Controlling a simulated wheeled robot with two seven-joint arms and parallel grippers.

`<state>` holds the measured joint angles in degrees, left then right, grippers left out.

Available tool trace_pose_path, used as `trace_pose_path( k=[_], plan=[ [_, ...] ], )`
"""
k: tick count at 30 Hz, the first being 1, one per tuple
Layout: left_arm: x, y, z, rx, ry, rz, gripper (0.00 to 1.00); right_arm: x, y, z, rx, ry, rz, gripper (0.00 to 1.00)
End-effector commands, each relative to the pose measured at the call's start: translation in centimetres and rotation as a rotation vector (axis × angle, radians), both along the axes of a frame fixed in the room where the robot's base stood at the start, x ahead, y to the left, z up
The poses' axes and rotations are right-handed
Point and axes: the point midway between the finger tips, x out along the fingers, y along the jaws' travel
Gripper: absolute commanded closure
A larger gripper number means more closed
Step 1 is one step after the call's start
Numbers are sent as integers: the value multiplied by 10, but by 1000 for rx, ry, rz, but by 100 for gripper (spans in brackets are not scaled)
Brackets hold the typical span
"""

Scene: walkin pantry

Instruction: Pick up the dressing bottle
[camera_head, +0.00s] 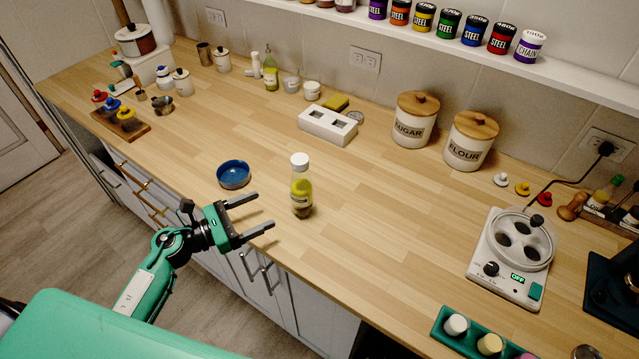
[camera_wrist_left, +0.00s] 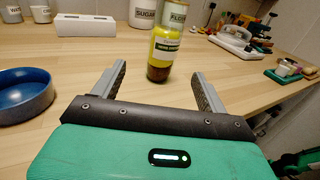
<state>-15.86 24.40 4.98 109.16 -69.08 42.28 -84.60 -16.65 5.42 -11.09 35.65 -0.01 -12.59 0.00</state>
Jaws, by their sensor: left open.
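The dressing bottle (camera_head: 301,187) stands upright near the front edge of the wooden counter, with a white cap, yellow-green contents and a dark bottom layer. In the left wrist view the bottle (camera_wrist_left: 164,50) stands just beyond the fingertips, about midway between them, with its top cut off. My left gripper (camera_head: 265,212) is open and empty, its two fingers pointing toward the bottle from the left. It also shows in the left wrist view (camera_wrist_left: 158,80), fingers apart on either side of a clear gap. My right gripper is not in view.
A blue bowl (camera_head: 234,174) sits left of the bottle, close to my left gripper. A white block with openings (camera_head: 327,126) and sugar (camera_head: 414,120) and flour (camera_head: 470,141) canisters stand farther back. The counter right of the bottle is clear up to a white electric appliance (camera_head: 511,258).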

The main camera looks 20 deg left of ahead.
Motion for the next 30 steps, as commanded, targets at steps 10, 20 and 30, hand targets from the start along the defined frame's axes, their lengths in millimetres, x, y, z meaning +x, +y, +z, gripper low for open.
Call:
trace_pose_path(
  k=[10,20,30],
  plan=[
    [42,-44,6,0,-3,-1,24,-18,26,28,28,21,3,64],
    [61,-65,4,-1,-1,-1,24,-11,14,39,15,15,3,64],
    [85,-96,10,-1,0,1,24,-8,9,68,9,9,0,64]
  ],
)
